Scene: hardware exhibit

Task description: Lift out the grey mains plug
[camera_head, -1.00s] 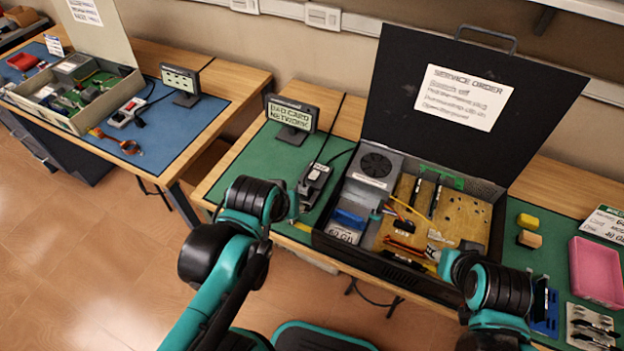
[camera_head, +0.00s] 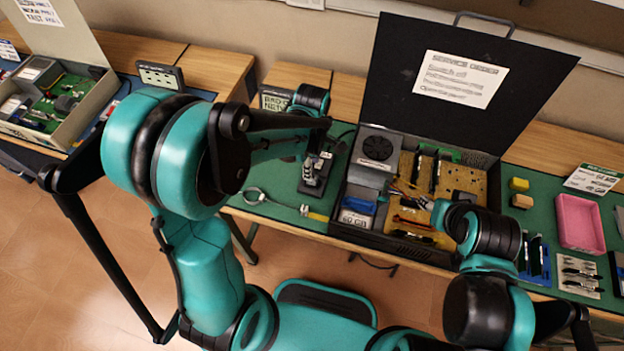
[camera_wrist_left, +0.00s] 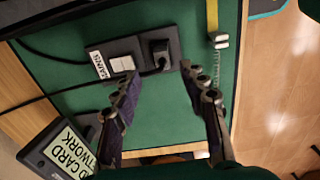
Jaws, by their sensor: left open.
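The grey mains plug (camera_wrist_left: 159,53) sits upright in a dark socket block (camera_wrist_left: 130,44) with a light rocker switch and a "MAINS" label, in the left wrist view. A black cable runs from it. My left gripper (camera_wrist_left: 160,74) is open and empty, its two fingers pointing at the plug with a gap between them and it. In the head view the left gripper (camera_head: 322,150) hangs over the socket block (camera_head: 312,184) and hides much of the plug area.
The open black case (camera_head: 440,262) with its raised lid stands right of the socket block. A small display sign (camera_wrist_left: 62,150) is close to the left gripper. A pink tray (camera_head: 580,222) is far right.

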